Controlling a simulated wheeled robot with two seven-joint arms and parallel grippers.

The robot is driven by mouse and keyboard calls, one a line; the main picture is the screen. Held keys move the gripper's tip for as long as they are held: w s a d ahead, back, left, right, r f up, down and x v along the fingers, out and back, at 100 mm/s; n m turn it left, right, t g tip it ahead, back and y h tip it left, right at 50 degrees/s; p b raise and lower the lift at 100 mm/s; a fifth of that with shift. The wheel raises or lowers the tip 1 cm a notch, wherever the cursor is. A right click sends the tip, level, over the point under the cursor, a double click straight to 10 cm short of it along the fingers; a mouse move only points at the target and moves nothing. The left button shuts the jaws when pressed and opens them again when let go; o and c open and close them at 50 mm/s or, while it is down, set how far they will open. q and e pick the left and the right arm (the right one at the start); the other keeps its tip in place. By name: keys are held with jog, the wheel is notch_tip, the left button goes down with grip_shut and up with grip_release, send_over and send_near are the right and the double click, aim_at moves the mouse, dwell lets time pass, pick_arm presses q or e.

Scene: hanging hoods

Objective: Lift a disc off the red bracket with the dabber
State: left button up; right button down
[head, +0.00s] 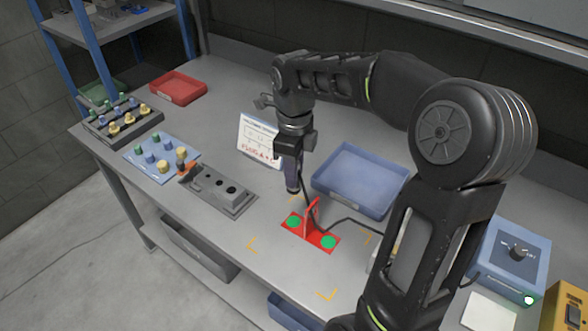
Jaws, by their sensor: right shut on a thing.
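The red bracket (312,236) lies on the bench in front of the blue tray, with a thin red upright part at its middle. One green disc (293,221) is on its left part and another green disc (328,242) on its right part. My right gripper (294,157) points down, shut on the dabber (292,178), a dark, purplish tool held upright. The dabber's lower end appears above and behind the left disc, with a visible gap. My left gripper is out of view.
A blue tray (335,188) is right of the dabber, and a white printed card (258,140) stands behind it. A grey fixture (222,191), a blue plate with coloured knobs (150,173) and a red tray (178,85) are left. A black cable runs by the bracket.

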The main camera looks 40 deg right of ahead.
jog(key=shift+f+b, duration=4.2)
jog(key=shift+f, duration=2.05)
jog(key=shift+s+f+b, duration=0.1)
jog(key=shift+f+b, duration=0.15)
jog(key=shift+b, duration=0.1)
jog(key=shift+r+p, duration=2.4)
jog(key=shift+r, duration=1.15)
